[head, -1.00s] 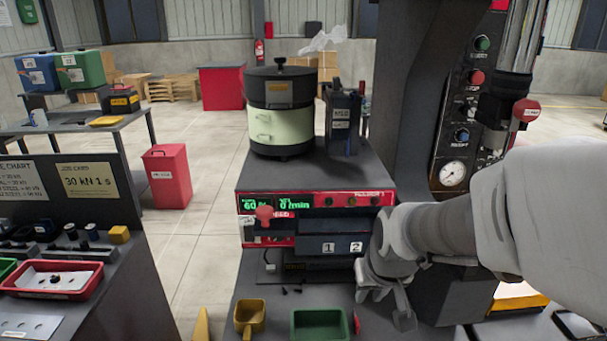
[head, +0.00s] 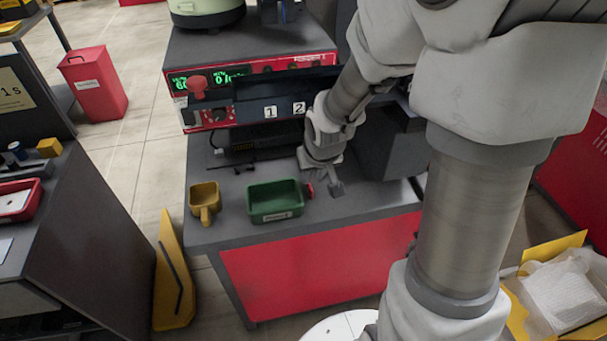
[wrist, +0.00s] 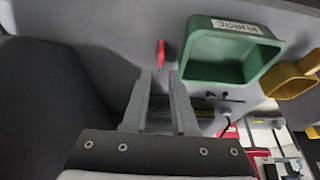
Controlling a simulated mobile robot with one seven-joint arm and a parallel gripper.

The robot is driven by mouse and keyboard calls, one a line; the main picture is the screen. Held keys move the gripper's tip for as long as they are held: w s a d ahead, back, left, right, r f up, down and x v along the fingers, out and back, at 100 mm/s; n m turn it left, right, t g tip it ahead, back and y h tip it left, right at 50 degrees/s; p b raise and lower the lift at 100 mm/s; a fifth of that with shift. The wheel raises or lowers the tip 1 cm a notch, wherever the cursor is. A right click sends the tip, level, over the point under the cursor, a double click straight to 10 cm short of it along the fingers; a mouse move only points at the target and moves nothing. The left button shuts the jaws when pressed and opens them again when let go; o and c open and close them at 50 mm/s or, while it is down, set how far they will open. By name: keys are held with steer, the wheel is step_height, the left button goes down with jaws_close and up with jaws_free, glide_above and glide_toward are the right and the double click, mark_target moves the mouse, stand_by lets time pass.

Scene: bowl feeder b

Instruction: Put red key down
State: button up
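The red key (head: 309,190) is on the grey bench top, close to the right side of the green bin (head: 276,202). In the wrist view the red key (wrist: 161,53) shows just beyond the fingertips, roughly in line with the gap between them. My gripper (head: 337,187) is over the bench, just right of the key. In the wrist view the two fingers of my gripper (wrist: 161,76) are apart with nothing between them. I cannot tell the exact height of the fingertips above the bench.
The green bin carries a label, PURGE in the wrist view. A yellow scoop (head: 205,202) stands left of it. Small dark parts (head: 240,166) lie behind. The feeder's red control panel (head: 250,85) and chutes marked 1 and 2 (head: 285,109) rise at the back.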

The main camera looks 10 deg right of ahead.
mark_target(310, 186)
steer(key=b+x, duration=0.2)
steer(key=x, duration=0.3)
steer(key=shift+s+f, duration=0.15)
steer(key=shift+f, duration=0.05)
jaws_close()
